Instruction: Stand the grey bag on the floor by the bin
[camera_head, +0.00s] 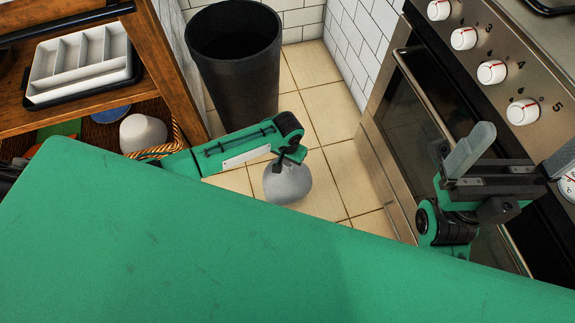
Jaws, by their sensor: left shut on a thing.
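The grey bag (287,184) is a pale, rounded shape below the wrist of my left arm, over the floor tiles. My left gripper (288,160) points down and is shut on the top of the bag. Its fingertips are mostly hidden by my wrist. I cannot tell whether the bag touches the floor. The bin (236,75) is a tall black open-topped cylinder standing behind the bag and to its left, apart from it. My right gripper (515,155) is at the right, in front of the oven, with its fingers apart and nothing between them.
A wooden shelf unit at the left holds a white cutlery tray (80,62) and, below, a wicker basket (165,115) with a white rounded item. A steel oven (420,120) with knobs stands at the right. Bare tiled floor (345,150) lies between bin and oven.

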